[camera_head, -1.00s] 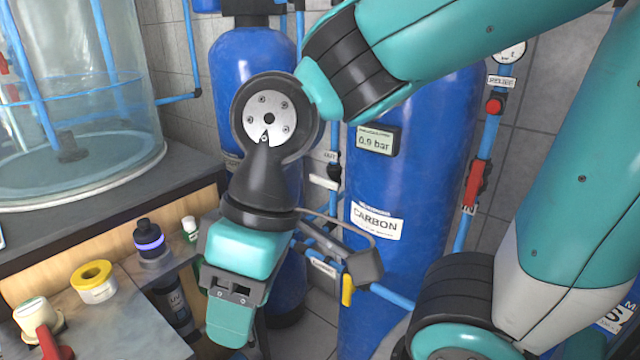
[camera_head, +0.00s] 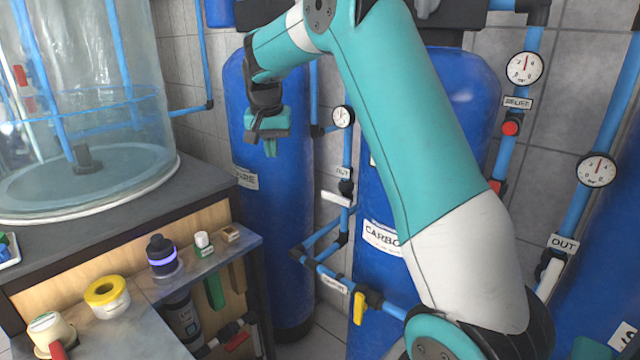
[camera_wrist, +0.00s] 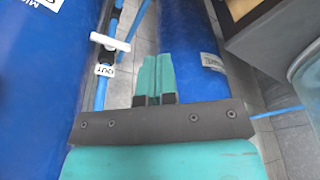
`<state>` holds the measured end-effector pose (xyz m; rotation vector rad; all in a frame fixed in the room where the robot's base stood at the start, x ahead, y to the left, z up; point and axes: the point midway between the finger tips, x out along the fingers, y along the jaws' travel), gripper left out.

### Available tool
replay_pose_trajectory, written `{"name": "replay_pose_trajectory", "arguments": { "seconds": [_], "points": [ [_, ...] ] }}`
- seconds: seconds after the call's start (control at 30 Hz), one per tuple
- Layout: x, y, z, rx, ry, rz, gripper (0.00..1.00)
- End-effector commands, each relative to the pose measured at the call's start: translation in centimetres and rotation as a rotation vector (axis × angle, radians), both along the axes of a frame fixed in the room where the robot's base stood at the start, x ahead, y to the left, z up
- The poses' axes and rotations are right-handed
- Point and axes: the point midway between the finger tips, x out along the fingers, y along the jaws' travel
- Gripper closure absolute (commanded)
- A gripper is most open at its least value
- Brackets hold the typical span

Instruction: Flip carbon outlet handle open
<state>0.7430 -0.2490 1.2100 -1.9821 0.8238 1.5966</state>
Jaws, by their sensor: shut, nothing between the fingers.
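The carbon tank (camera_head: 375,275) is the blue cylinder at centre right, partly hidden behind my arm. A white handle (camera_head: 335,198) sits crosswise on a thin blue pipe left of it, below a small OUT tag (camera_head: 343,171). The same sort of white handle (camera_wrist: 110,42) with an OUT tag (camera_wrist: 104,70) shows at upper left in the wrist view. A second white handle (camera_head: 548,270) hangs under another OUT label at far right; which is the carbon outlet I cannot tell for certain. My gripper (camera_head: 270,147) is shut and empty, up left of the nearer handle, touching nothing; its teal fingers (camera_wrist: 156,75) are together.
Another blue tank (camera_head: 270,230) stands behind my gripper. A yellow handle (camera_head: 359,308) is on the low pipe. A bench (camera_head: 140,320) with a yellow tape roll (camera_head: 106,294) and bottles is at lower left. A clear water tank (camera_head: 90,120) stands above it.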

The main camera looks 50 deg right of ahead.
Motion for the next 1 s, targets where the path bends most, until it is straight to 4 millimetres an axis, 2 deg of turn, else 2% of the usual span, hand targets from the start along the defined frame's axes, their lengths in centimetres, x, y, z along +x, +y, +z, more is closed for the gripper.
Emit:
{"name": "replay_pose_trajectory", "arguments": {
  "seconds": [0.03, 0.1, 0.2, 0.3, 0.4, 0.57, 0.87, 1.0],
  "points": [
    [1.0, -3.3, -0.7, -0.012, -0.001, -0.111, 1.0],
    [1.7, -7.2, -1.5, -0.026, -0.007, -0.259, 1.0],
    [2.0, -12.0, -2.6, -0.04, -0.019, -0.443, 1.0],
    [1.8, -15.4, -3.5, -0.05, -0.029, -0.582, 1.0],
    [1.5, -17.5, -4.1, -0.054, -0.037, -0.669, 1.0],
    [1.3, -18.7, -4.5, -0.057, -0.043, -0.722, 1.0],
    [1.3, -18.6, -4.5, -0.056, -0.042, -0.719, 1.0],
    [1.3, -18.8, -5.4, -0.057, -0.039, -0.718, 1.0]
  ]
}}
